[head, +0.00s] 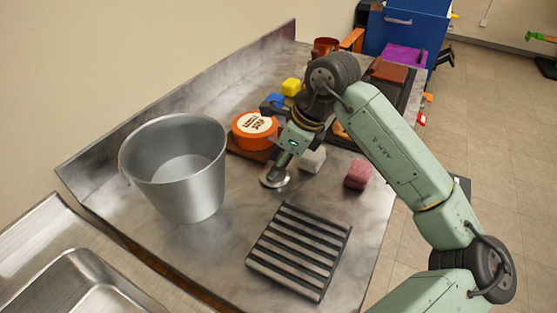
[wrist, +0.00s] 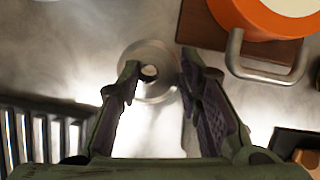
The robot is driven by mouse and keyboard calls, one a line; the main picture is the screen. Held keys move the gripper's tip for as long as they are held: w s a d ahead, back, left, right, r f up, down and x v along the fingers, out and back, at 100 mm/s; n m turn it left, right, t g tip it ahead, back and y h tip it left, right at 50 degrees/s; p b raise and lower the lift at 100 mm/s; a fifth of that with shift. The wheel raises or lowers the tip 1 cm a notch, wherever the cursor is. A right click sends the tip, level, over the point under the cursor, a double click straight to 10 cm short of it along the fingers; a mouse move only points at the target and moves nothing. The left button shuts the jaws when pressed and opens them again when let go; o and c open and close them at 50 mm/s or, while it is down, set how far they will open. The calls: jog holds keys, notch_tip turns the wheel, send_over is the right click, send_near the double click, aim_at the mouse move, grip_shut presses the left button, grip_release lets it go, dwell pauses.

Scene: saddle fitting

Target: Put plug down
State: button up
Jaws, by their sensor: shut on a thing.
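I cannot tell whether the plug touches the counter.
A large metal bucket (head: 170,185) stands left, near the sink (head: 75,285). A dark slatted rack (head: 298,250) lies in front. Bare counter lies between bucket and rack.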

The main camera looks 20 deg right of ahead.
jog(key=shift+f, duration=0.15)
jog(key=o, duration=1.1)
jog(key=shift+o, duration=0.2)
jog(key=b+v, duration=0.3)
jog(key=v, duration=0.9)
jog(key=shift+r, duration=0.2)
jog(key=shift+w, duration=0.1)
